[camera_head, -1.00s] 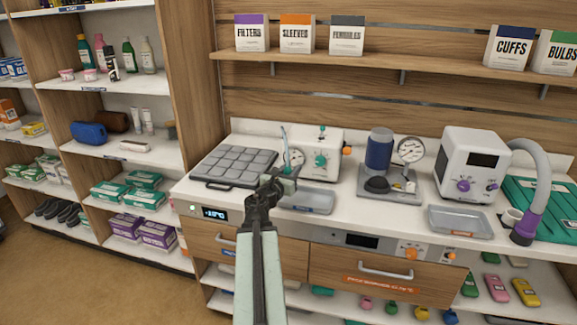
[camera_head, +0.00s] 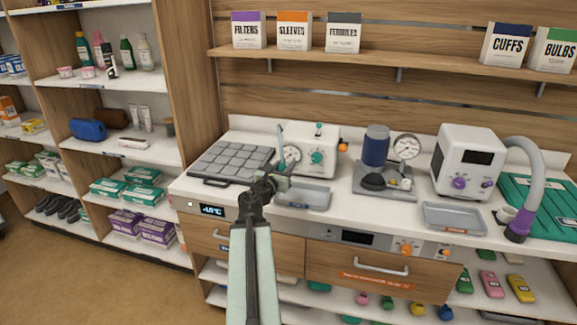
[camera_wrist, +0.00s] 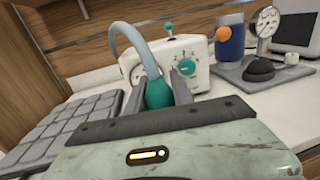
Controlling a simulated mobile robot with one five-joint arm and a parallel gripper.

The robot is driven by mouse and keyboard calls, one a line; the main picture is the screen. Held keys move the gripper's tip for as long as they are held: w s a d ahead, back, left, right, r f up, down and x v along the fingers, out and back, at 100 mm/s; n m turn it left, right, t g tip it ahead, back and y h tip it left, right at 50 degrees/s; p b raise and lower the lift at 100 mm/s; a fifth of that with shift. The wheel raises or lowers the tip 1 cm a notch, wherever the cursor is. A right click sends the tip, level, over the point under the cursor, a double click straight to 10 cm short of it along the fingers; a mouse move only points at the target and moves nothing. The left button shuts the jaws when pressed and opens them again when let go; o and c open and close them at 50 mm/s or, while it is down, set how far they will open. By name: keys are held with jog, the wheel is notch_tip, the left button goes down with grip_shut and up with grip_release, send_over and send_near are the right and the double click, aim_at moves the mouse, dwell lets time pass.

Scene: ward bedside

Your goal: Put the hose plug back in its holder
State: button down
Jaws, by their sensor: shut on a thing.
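My gripper (camera_head: 277,180) is shut on a green hose plug (camera_wrist: 158,93), which sits between the two dark fingers in the wrist view. A pale grey-blue hose (camera_wrist: 126,45) rises from the plug and arches left; it also shows in the head view (camera_head: 281,142). Behind it stands a white machine (camera_head: 309,148) with a green knob and a dial. The plug is above the counter, in front of this machine. I cannot make out a holder for the green plug.
A grey padded tray (camera_head: 232,162) lies left of my gripper, and a shallow grey tray (camera_head: 305,197) lies right of it. A gauge stand (camera_head: 385,190), a white box machine (camera_head: 467,160) and another grey tray (camera_head: 456,217) stand farther right. The shelf (camera_head: 390,62) overhead holds boxes.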

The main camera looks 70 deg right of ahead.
jog(key=w+d+f+b, duration=0.1)
jog(key=w+f+b, duration=0.1)
jog(key=w, duration=0.7)
jog(key=shift+w+d, duration=0.3)
jog(key=shift+w, duration=0.05)
dwell(0.8)
jog(key=shift+w+f, duration=0.1)
jog(key=shift+w, duration=0.2)
jog(key=shift+f+b, duration=2.05)
jog(key=shift+b, duration=0.15)
jog(key=c, duration=1)
grip_release()
jog(key=shift+r, duration=0.1)
jog(key=a, duration=0.8)
jog(key=shift+w, duration=0.4)
jog(key=shift+d, duration=0.1)
